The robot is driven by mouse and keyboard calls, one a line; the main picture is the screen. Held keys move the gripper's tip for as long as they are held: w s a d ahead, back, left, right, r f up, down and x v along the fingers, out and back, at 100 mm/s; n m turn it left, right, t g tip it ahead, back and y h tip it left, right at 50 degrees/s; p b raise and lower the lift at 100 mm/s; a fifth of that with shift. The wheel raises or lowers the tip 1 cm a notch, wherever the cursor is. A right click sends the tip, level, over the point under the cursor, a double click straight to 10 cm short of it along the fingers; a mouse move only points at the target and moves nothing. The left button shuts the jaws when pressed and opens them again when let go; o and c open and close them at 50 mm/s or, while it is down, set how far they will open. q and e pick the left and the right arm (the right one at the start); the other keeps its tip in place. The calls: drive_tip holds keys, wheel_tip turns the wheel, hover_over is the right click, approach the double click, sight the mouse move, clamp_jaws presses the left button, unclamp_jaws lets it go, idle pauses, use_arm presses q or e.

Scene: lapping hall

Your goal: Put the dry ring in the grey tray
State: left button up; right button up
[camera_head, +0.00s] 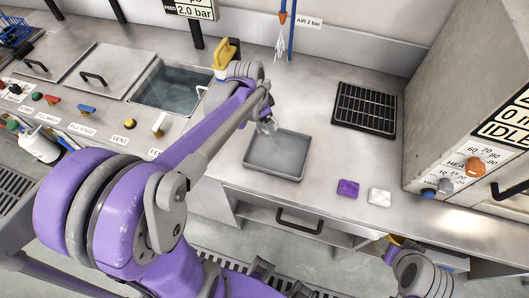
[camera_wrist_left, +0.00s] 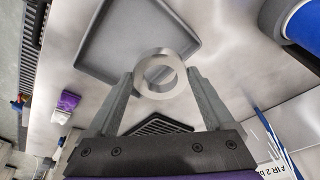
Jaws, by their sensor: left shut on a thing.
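A pale metal ring (camera_wrist_left: 160,55) sits between the fingertips of my left gripper (camera_wrist_left: 160,79), which is shut on it. In the head view my left gripper (camera_head: 267,127) is over the back left part of the grey tray (camera_head: 277,168). The ring is too small to make out clearly there. The tray is shallow and looks empty; in the left wrist view it (camera_wrist_left: 115,35) lies behind the ring. Whether the ring is dry cannot be seen. At the bottom of the head view, dark finger-like parts may be my right gripper; its state is unclear.
A black grate (camera_head: 364,110) lies right of the tray. A water basin (camera_head: 175,88) is at the left, and a heater box (camera_head: 465,95) at the right. Bench around the tray is clear.

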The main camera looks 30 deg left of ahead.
sight(263, 131)
use_arm(q)
drive_tip(key=shift+s+d+f+g, duration=0.15)
drive_tip(key=shift+s+g, duration=0.45)
drive_tip(key=shift+s, duration=0.25)
wheel_tip(263, 131, down, 4)
drive_tip(key=shift+d+f, duration=0.1)
drive_tip(key=shift+f, duration=0.05)
drive_tip(key=shift+f+b, duration=0.45)
drive_tip(key=shift+f, duration=2)
drive_tip(key=o, duration=1.5)
drive_tip(key=shift+f, duration=0.15)
